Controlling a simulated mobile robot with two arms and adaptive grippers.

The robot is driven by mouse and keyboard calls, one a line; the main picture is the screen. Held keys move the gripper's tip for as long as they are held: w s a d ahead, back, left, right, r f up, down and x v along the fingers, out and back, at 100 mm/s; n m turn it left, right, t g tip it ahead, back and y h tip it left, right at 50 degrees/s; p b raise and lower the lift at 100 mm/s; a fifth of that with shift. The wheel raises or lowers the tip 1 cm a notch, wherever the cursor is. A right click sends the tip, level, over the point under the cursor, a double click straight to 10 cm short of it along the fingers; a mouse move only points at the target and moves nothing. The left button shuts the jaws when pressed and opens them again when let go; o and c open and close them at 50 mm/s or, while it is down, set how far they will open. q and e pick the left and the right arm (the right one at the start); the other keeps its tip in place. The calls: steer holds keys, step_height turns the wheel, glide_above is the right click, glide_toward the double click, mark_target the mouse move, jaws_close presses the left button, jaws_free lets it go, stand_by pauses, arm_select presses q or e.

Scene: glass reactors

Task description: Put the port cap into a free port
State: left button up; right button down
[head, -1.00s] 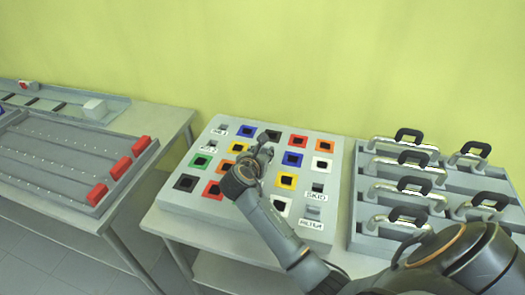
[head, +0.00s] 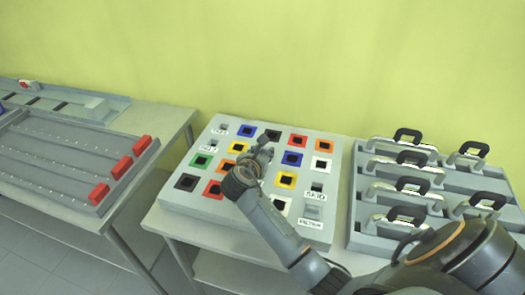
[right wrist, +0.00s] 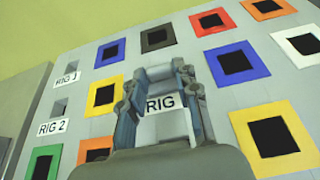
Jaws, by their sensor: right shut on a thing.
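The grey port panel (head: 330,170) carries rows of coloured square frames with dark openings, such as a yellow one (right wrist: 266,138) and a blue one (right wrist: 236,62). Small grey sockets are labelled RIG 1 (right wrist: 67,78) and RIG 2 (right wrist: 54,127). My right gripper (right wrist: 160,78) is over the panel's middle, shut on a small grey piece, taken as the port cap; its shape is mostly hidden. It also shows in the head view (head: 264,150). A white label reading RIG (right wrist: 160,103) shows between its fingers; I cannot tell whether it is on the cap or panel.
Right of the panel stands a grey rack (head: 357,215) with several handled metal items. At left, a table bears a grey tray (head: 60,165) with red blocks (head: 122,167). A yellow-green wall (head: 300,60) rises behind. My right arm covers part of the panel.

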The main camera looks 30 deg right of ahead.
steer(key=shift+f, duration=0.1)
steer(key=c, duration=0.9)
jaws_free()
steer(key=v, duration=1.2)
steer(key=shift+w, duration=0.1)
step_height(320, 180, up, 8)
steer(key=p, duration=1.1)
